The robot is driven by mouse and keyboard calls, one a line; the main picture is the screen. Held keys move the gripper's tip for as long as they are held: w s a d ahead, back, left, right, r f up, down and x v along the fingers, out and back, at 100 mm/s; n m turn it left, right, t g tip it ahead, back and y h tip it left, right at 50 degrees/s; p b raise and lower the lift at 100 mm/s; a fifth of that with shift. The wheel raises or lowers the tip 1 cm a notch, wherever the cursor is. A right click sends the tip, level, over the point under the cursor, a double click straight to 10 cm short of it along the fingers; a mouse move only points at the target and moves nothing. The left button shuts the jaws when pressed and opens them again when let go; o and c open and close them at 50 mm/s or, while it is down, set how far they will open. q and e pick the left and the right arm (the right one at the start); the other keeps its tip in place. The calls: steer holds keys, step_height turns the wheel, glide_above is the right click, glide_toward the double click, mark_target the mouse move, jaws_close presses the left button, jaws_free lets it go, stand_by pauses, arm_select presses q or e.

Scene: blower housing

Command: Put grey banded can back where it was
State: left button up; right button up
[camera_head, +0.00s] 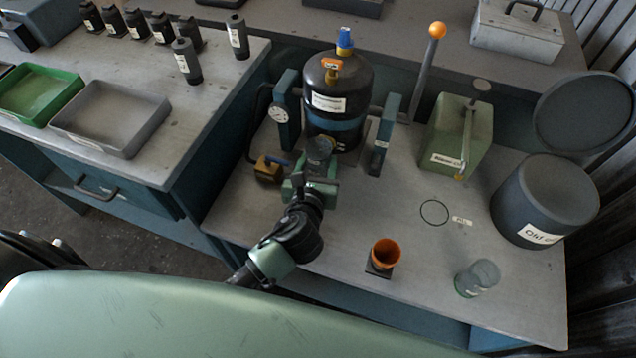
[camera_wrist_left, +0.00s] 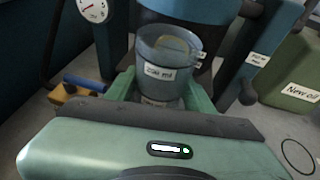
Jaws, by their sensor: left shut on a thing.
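In the left wrist view, this can (camera_wrist_left: 168,58) looks partly see-through and carries pale labels. It stands upright between the green fingers (camera_wrist_left: 160,98). Whether its base touches anything is hidden. Two slim dark grey cans with pale labels, one nearer (camera_head: 187,62) and one farther (camera_head: 238,37), stand on the left bench. My right gripper is not in view.
The black tank (camera_head: 338,85) stands between blue posts, close behind the held can. A marked circle (camera_head: 434,212) on the bench is empty. An orange cup (camera_head: 385,254), a clear jar (camera_head: 478,279), a green oil can (camera_head: 455,140) and a large dark drum (camera_head: 545,200) stand around it.

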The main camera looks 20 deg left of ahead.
arm_select(q)
step_height(320, 180, down, 3)
steer(key=shift+r, duration=0.1)
step_height(320, 180, down, 4)
steer(key=shift+r+b, duration=0.2)
steer(key=shift+b, duration=0.65)
steer(key=shift+f, duration=0.35)
steer(key=shift+f, duration=0.1)
steer(key=o, duration=1.5)
